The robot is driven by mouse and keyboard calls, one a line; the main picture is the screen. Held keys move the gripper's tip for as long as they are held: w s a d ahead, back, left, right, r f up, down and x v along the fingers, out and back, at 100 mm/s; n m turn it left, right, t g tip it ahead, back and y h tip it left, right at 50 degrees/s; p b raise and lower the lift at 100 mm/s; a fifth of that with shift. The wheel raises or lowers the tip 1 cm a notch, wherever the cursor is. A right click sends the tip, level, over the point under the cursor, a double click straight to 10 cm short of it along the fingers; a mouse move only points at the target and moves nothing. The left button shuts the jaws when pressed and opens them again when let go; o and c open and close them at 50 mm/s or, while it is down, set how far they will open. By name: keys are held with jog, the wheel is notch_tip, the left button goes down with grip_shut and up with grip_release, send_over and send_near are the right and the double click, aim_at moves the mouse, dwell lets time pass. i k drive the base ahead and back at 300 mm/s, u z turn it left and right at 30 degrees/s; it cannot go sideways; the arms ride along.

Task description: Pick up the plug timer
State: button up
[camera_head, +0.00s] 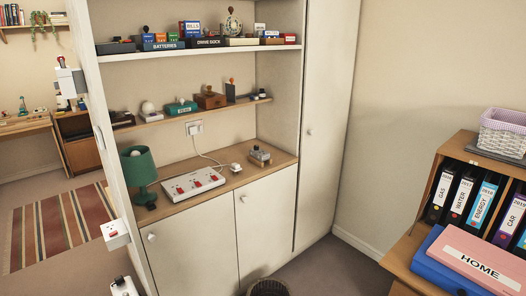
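I cannot tell for sure which object is the plug timer. A small round white object (236,168) sits on the wooden counter (215,184), near the end of a thin white cord, and is too small to read. To its left lies a white power strip (193,183) with red switches. To its right is a small grey and brown device (260,156). A white box with a red mark (115,234) shows at the cabinet's left edge. My gripper is not in view.
A green lamp (140,172) stands at the counter's left end. A wall socket (194,127) is above the counter. Shelves above hold several small items. A desk organiser with binders and a pink HOME box (478,258) is at right. Floor between is mostly clear, with a dark bin (268,287).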

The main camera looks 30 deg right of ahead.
aim_at(262, 156)
jog(key=i, duration=1.05)
jog(key=u, duration=0.35)
